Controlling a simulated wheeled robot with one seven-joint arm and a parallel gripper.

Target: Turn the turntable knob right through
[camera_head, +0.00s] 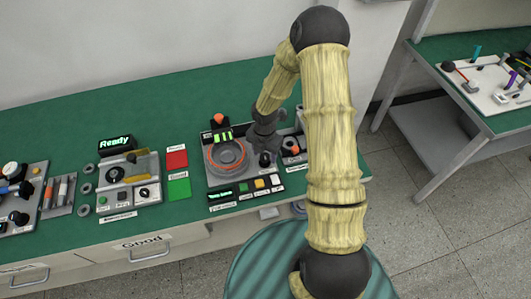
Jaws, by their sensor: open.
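The turntable (228,156) is a grey round disc with an orange-red ring, set on a grey base on the green bench. My gripper (266,148) points down at the right side of this base, beside the disc, with its jaws open. A small dark round part (265,160) shows just below the gripper; I cannot tell whether it is the turntable knob or whether the gripper touches it. The gripper and my arm hide part of the base's right side.
An orange-topped part with a green-striped display (221,136) stands behind the disc. A button strip (245,190) lies in front. A "Ready" display unit (117,143), a red card (176,159) and a green card (179,188) are to the left. The back of the bench is clear.

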